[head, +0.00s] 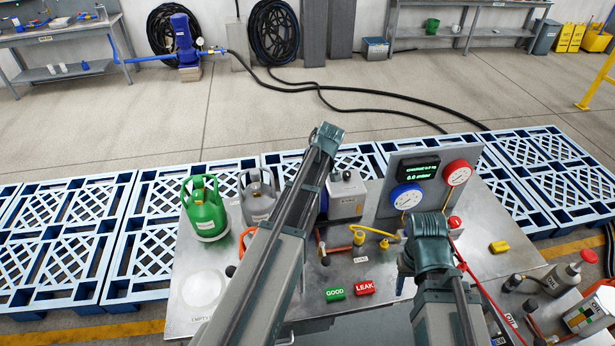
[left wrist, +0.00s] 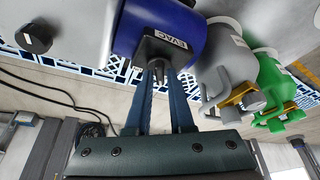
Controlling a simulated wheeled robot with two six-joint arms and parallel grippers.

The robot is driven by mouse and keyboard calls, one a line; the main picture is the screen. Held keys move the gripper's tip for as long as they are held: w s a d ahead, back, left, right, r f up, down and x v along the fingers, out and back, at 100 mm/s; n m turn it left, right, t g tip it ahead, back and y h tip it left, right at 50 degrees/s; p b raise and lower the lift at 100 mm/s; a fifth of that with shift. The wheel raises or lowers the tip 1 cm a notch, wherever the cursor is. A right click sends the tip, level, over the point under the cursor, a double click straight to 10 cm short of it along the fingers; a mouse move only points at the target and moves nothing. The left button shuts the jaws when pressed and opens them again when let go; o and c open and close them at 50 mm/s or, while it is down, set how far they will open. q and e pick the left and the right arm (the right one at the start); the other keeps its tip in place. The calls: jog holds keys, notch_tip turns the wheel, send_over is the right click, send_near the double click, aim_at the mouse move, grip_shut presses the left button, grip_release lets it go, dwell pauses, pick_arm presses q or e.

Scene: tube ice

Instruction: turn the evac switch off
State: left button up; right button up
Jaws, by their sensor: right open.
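The evac switch (left wrist: 161,72) is a small dark lever by the black EVAC-labelled box (left wrist: 165,45) on a blue cylinder (left wrist: 195,28), seen in the left wrist view. My left gripper (left wrist: 162,78) has its two fingers reaching to this lever, one on each side. A narrow gap shows between the fingers; whether they press on the lever is unclear. In the head view my left arm hides the switch and most of the blue cylinder. My right gripper (head: 428,232) is open near the gauge panel; its fingertips are hard to make out.
A green bottle (head: 205,212) and a grey bottle (head: 258,198) stand left of my left arm. The gauge panel (head: 425,185) stands at the right, reading 6.0. GOOD (head: 335,294) and LEAK (head: 364,287) blocks lie at the front. A yellow valve (head: 384,232) lies between my arms.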

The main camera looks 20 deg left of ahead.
pick_arm(q)
jog(key=shift+o, duration=1.4)
jog(key=shift+r, duration=0.15)
jog(key=p+v, duration=1.2)
jog(key=v, duration=0.1)
jog(key=shift+d+r+p, duration=0.2)
jog(key=shift+p, duration=0.2)
jog(key=shift+s, duration=0.1)
